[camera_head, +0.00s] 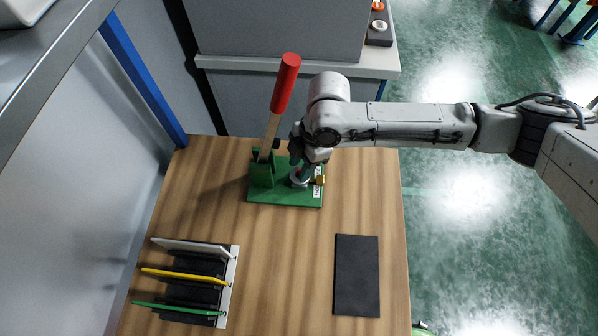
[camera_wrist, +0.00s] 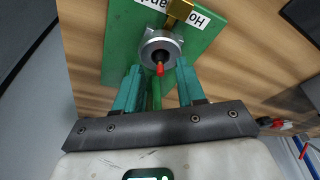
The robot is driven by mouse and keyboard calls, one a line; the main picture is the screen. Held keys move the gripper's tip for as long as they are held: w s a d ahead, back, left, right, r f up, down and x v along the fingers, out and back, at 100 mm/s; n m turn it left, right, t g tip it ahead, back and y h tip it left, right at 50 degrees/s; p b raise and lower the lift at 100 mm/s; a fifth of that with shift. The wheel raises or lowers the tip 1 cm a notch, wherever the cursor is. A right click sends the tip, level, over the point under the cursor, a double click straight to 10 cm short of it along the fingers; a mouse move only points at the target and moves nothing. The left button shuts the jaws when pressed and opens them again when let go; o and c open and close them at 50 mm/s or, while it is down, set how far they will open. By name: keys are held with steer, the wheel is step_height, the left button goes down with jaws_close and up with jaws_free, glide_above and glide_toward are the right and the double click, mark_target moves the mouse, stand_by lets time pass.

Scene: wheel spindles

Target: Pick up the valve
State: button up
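A green fixture (camera_head: 285,196) with a red-handled lever (camera_head: 285,85) stands on the wooden table. A silver ring (camera_head: 298,178) sits on its base, and it also shows in the wrist view (camera_wrist: 159,48). A small dark piece with a red tip (camera_wrist: 160,69) sits in the ring; it looks like the valve, but I cannot be sure. My gripper (camera_head: 306,162) is over the fixture, close to the ring. In the wrist view my gripper (camera_wrist: 157,78) has its two teal fingers apart, with the red tip showing between their ends and a green post behind the gap. Nothing appears held.
A brass block (camera_wrist: 179,12) and a white label sit beside the ring. A black pad (camera_head: 357,275) lies at the right front of the table. A rack (camera_head: 229,285) with white, yellow and green handles is at the left front. The table between them is clear.

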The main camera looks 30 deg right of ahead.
steer(key=shift+a+f, duration=0.1)
steer(key=shift+f, duration=0.3)
jaws_close()
